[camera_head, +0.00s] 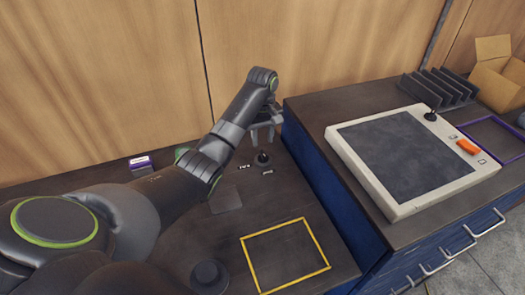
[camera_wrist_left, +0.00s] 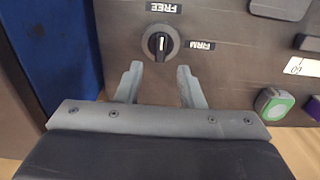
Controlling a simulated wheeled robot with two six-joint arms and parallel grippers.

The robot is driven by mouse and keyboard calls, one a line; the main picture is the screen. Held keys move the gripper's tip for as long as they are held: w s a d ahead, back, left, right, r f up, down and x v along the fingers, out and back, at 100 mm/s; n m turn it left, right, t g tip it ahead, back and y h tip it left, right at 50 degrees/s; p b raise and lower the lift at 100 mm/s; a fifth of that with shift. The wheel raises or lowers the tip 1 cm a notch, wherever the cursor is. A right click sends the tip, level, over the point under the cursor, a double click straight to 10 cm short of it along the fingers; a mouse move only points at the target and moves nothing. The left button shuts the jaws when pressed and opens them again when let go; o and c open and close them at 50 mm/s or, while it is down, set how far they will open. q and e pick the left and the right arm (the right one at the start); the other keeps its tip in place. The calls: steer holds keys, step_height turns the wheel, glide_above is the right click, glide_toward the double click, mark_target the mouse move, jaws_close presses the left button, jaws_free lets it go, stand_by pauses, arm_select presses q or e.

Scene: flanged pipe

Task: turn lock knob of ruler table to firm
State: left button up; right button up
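The lock knob (camera_head: 262,158) is a small dark knob on the dark table top (camera_head: 228,238), with FREE and FIRM labels beside it. In the left wrist view the knob (camera_wrist_left: 160,42) is round and black with a white mark. The mark lies along the line to the FREE label (camera_wrist_left: 164,7); the FIRM label (camera_wrist_left: 201,45) is at the knob's right. My left gripper (camera_head: 264,133) is just behind the knob in the head view. In the wrist view its fingers (camera_wrist_left: 160,84) are apart and empty, just short of the knob. My right gripper is not in view.
A blue cabinet (camera_head: 335,190) stands close on the right, bearing a pale framed board (camera_head: 400,155). A purple-and-white box (camera_head: 141,162) is near the back wall. A yellow outline (camera_head: 285,255) marks the front of the table. A round dark object (camera_head: 209,277) stands left of it.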

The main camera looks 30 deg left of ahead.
mark_target(262, 152)
arm_select(q)
steer(key=shift+f, duration=2.6)
jaws_close()
